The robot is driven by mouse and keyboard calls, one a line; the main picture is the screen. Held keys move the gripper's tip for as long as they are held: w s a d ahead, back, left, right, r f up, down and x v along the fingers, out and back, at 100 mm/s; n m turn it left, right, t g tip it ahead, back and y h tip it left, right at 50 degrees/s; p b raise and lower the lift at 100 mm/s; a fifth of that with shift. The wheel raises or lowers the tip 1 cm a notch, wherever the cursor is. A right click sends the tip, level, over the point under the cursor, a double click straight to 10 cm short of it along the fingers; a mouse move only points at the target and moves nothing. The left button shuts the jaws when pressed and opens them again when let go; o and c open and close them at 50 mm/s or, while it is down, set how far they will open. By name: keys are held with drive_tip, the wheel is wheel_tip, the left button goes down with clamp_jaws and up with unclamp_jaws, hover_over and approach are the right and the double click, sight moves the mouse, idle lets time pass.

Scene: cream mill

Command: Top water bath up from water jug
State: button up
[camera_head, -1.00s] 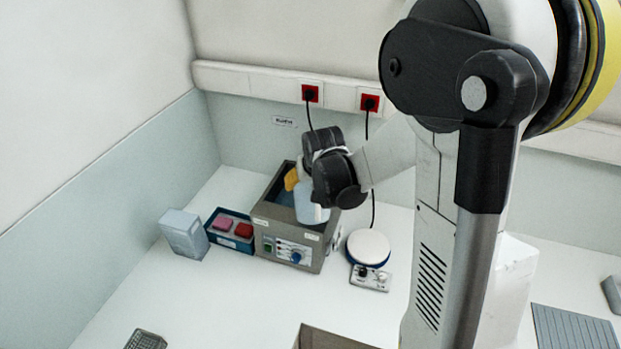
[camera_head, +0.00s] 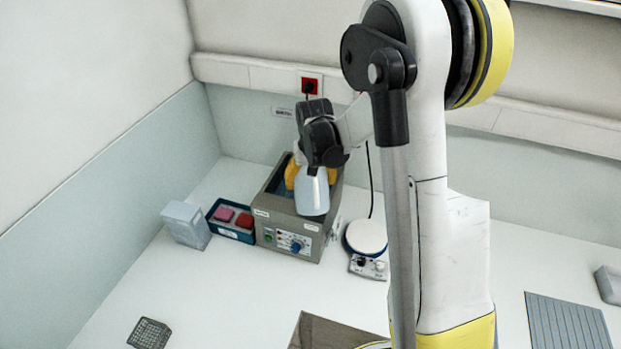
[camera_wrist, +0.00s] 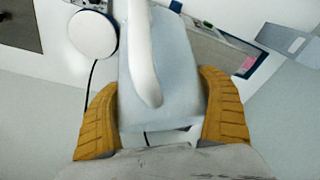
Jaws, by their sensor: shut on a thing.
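The water jug (camera_head: 312,194) is pale blue-white. My gripper (camera_head: 304,172) is shut on it, with yellow-orange fingers on both sides. In the wrist view the jug (camera_wrist: 175,75) fills the middle, its white handle facing the camera, between the fingers of my gripper (camera_wrist: 160,115). The water bath (camera_head: 262,215) is a grey-brown box with a control panel and a blue-looking interior. In the head view the jug overlaps the bath's right part and hides some of its opening. I cannot tell whether water is flowing.
A round white-topped device (camera_head: 367,237) stands right of the bath. A blue tray (camera_head: 228,232) with pink and red blocks and a pale box (camera_head: 186,225) stand left. A grey rack (camera_head: 149,334) is at the front. The counter between is clear.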

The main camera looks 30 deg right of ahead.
drive_tip(key=shift+w+f+g, duration=0.1)
drive_tip(key=shift+f+g, duration=0.3)
drive_tip(key=shift+g, duration=0.4)
drive_tip(key=shift+w+d+g+y+b, duration=0.1)
drive_tip(key=shift+w+g+y+b, duration=0.15)
drive_tip(key=shift+g, duration=0.25)
drive_tip(key=shift+g+y+b, duration=0.15)
drive_tip(key=shift+g+b, duration=0.15)
drive_tip(key=shift+g, duration=0.2)
drive_tip(key=shift+w+d+r+g+y+b, duration=0.1)
drive_tip(key=shift+w+r+g+y+b, duration=0.15)
drive_tip(key=shift+g+b, duration=0.35)
drive_tip(key=shift+w+r+g+y+b, duration=0.2)
drive_tip(key=shift+g+b, duration=0.1)
drive_tip(key=shift+g, duration=0.5)
drive_tip(key=shift+r, duration=0.15)
idle(2.2)
drive_tip(key=s+r+t+h, duration=0.1)
drive_tip(key=t, duration=0.2)
drive_tip(key=s+r+t+h+b, duration=0.1)
drive_tip(key=r+t, duration=0.1)
drive_tip(key=t, duration=0.2)
drive_tip(key=r+t+h+b, duration=0.1)
drive_tip(key=t, duration=0.3)
drive_tip(key=shift+s+a+r, duration=0.4)
